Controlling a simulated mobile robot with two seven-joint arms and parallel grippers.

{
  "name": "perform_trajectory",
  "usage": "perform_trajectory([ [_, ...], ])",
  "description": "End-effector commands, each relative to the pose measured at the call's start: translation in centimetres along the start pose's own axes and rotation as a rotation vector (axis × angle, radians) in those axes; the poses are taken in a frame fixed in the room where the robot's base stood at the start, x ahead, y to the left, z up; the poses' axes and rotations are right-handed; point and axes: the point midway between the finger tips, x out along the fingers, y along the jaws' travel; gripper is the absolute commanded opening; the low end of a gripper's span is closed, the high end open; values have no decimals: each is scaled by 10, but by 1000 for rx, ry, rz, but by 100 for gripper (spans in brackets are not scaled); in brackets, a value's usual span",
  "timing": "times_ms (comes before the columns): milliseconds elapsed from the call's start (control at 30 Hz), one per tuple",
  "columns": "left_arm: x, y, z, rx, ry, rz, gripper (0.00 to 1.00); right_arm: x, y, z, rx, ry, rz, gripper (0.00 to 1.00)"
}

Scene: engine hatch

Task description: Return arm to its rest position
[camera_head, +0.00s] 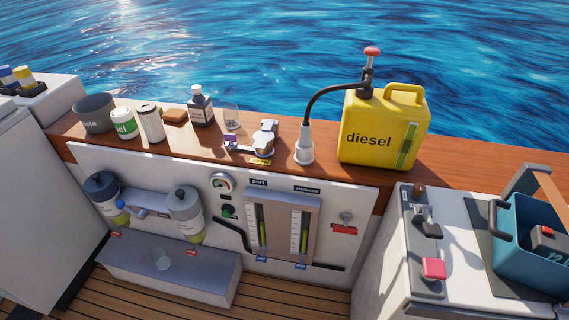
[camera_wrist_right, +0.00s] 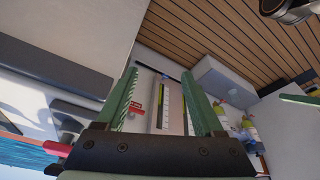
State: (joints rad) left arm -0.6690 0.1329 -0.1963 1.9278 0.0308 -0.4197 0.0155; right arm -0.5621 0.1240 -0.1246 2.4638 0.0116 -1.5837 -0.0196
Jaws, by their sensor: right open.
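My right gripper (camera_wrist_right: 161,78) shows in the right wrist view with its two green fingers spread apart. Nothing is between the fingers, and they touch nothing that I can see. Beyond them is the white engine panel with its sight gauge (camera_wrist_right: 170,105) and a red tag (camera_wrist_right: 137,115). The wrist view is tilted, nearly upside down. Neither gripper nor arm shows in the head view.
A yellow diesel can (camera_head: 385,128) with a hose stands on the wooden ledge (camera_head: 460,178). A blue crate (camera_head: 530,245) sits on the right counter. The deck (camera_head: 320,290) in front is clear.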

Motion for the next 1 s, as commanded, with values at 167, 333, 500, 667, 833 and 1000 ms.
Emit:
perform_trajectory([
  [167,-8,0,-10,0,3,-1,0,7,-1,-8,27,65,2,69],
  [333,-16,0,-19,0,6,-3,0,22,-8,-20,23,151,-15,69],
  [500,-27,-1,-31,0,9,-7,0,37,-17,-30,22,263,-37,69],
  [667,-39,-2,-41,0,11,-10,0,48,-27,-33,28,392,-59,69],
  [833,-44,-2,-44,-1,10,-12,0,54,-34,-31,35,487,-75,69],
  [1000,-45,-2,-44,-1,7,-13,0,55,-35,-31,38,519,-79,69],
])
